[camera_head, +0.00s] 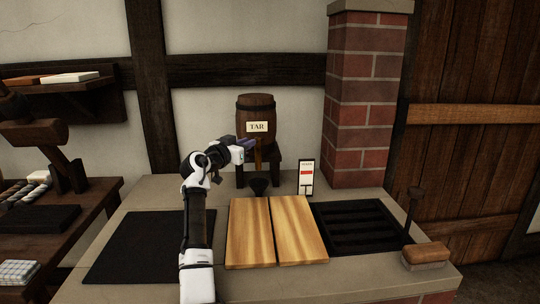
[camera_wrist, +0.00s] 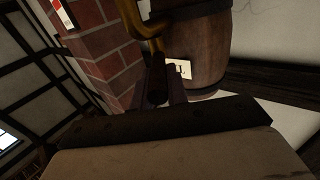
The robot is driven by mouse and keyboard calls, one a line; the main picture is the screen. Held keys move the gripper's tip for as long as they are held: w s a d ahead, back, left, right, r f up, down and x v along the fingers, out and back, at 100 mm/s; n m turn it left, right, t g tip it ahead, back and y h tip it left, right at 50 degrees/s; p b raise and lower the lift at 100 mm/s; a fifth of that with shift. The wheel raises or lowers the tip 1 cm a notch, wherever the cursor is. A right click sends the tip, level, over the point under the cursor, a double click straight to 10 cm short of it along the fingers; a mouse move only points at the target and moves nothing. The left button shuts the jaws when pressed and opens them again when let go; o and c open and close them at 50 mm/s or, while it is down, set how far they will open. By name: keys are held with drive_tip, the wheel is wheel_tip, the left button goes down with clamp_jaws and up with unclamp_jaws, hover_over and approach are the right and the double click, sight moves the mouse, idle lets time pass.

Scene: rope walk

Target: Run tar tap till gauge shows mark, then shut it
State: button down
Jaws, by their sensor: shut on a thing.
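A wooden barrel labelled TAR (camera_head: 257,108) sits on a dark stand in front of the wall. Its brass tap (camera_wrist: 142,20) fills the upper part of the wrist view, with a dark handle (camera_wrist: 157,84) below it. My gripper (camera_head: 250,146) is at the front of the barrel, shut on the tap handle. A white gauge (camera_head: 306,177) with a red band stands right of the barrel; its level is too small to read surely. Part of it shows in the wrist view (camera_wrist: 63,14). A dark vessel (camera_head: 259,187) stands below the tap. I cannot make out any tar flow.
Two wooden boards (camera_head: 277,232) lie on the counter in front, between a dark mat (camera_head: 151,245) and a black grate (camera_head: 362,226). A brush-like block (camera_head: 426,254) lies at the right front corner. A brick pillar (camera_head: 366,90) rises behind right.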

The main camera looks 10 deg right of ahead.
drive_tip(key=shift+w+a+m+g+h, duration=0.15)
drive_tip(key=shift+w+m+g+h, duration=0.05)
drive_tip(key=shift+m+g+h, duration=0.25)
drive_tip(key=shift+w+a+m+g+h, duration=0.15)
drive_tip(key=shift+m+g+h, duration=0.2)
drive_tip(key=shift+g, duration=0.2)
drive_tip(key=c, duration=1.4)
unclamp_jaws()
